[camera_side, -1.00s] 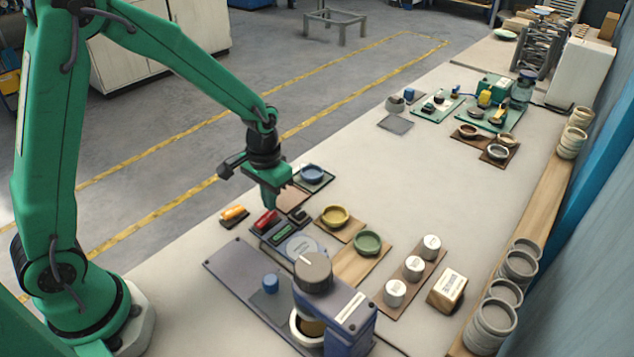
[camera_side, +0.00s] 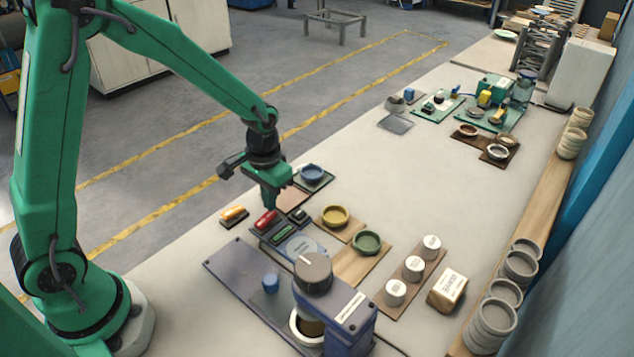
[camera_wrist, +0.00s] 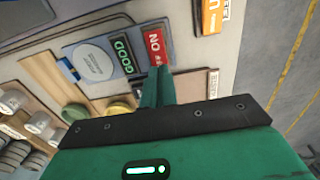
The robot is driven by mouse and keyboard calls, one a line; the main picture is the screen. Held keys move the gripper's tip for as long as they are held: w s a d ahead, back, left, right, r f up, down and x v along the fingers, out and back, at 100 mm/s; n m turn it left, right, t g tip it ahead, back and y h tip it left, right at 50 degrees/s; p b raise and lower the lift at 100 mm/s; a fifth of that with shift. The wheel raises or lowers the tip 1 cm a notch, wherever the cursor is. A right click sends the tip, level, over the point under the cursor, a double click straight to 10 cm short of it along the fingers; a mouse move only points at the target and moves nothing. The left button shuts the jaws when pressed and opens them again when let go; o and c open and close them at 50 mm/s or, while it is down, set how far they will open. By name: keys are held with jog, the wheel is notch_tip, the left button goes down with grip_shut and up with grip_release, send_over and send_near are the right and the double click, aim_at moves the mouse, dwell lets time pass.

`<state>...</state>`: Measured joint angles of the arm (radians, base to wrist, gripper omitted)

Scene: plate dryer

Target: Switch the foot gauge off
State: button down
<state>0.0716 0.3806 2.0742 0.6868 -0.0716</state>
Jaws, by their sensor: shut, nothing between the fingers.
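The foot gauge (camera_side: 284,237) is a dark, flat unit on the bench with a round pale disc (camera_wrist: 92,62). Its green display (camera_wrist: 122,55) reads GOOD. Beside the display is a red switch (camera_side: 266,218), which also shows in the wrist view (camera_wrist: 155,45) with lettering that seems to read ON. My green gripper (camera_side: 268,204) is shut and empty, pointing down just above and behind the red switch. In the wrist view its fingertips (camera_wrist: 158,75) are close to the end of the red switch. I cannot tell whether they touch it.
An orange block (camera_side: 234,214) lies left of the gauge. A blue dish (camera_side: 312,173), a yellow dish (camera_side: 336,216) and a green dish (camera_side: 367,241) stand behind and right. A blue press with a grey knob (camera_side: 312,272) stands in front.

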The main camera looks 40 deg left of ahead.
aim_at(270, 213)
jog(key=shift+f, duration=1.05)
dwell(1.3)
jog(key=shift+r, duration=3.55)
jog(key=shift+r, duration=0.15)
jog(key=s+a+r+t, duration=0.2)
jog(key=s+r+t, duration=0.3)
jog(key=s+r, duration=0.9)
jog(key=shift+s+a+r+t, duration=0.3)
jog(key=shift+s+a+r, duration=0.1)
jog(key=shift+s, duration=0.9)
